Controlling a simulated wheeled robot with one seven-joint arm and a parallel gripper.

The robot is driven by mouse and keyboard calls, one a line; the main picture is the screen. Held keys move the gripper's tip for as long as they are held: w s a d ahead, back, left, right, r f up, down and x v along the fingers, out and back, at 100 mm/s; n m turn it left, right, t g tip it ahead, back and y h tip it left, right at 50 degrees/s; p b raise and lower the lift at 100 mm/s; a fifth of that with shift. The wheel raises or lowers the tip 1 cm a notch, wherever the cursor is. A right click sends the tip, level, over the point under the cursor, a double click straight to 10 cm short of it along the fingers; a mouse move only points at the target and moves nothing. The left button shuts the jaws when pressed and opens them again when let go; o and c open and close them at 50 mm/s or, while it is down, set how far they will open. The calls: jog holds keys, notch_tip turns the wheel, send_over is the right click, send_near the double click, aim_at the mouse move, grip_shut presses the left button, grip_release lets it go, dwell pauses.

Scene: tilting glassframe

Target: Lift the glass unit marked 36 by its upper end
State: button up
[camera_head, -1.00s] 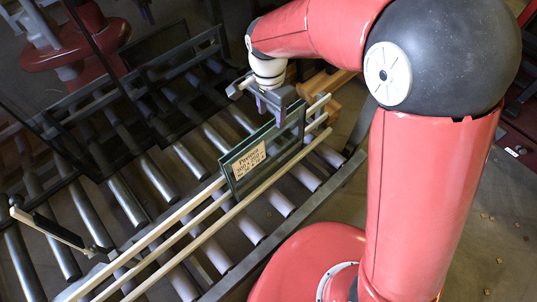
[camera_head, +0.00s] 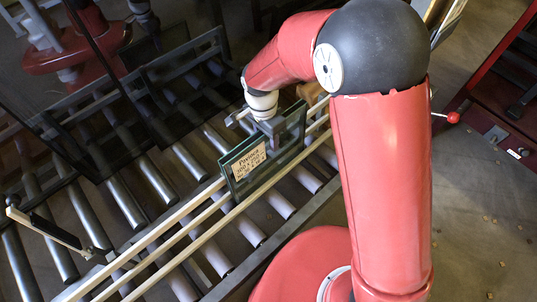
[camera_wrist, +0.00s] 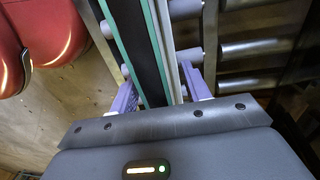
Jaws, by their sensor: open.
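The glass unit (camera_head: 236,180) stands upright on edge on the roller conveyor, between pale wooden rails. It has a dark green edge and a tan label (camera_head: 248,162); the number on it is too small to read surely. My gripper (camera_head: 272,130) is at the unit's upper edge, toward its far end. In the wrist view the unit (camera_wrist: 137,50) runs as a dark band with green and grey edges between the two purple fingers of my gripper (camera_wrist: 158,84). The fingers are open, one on each side of it. Whether either finger touches the glass cannot be told.
Wooden rails (camera_head: 215,228) run along both sides of the unit over the rollers (camera_head: 125,203). A large dark glass pane (camera_head: 60,85) stands at the left. A thin bar with a dark pad (camera_head: 50,228) sits at the lower left.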

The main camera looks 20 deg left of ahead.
jog(key=shift+c, duration=0.2)
grip_shut()
jog(key=shift+a+r, duration=0.1)
dwell(1.0)
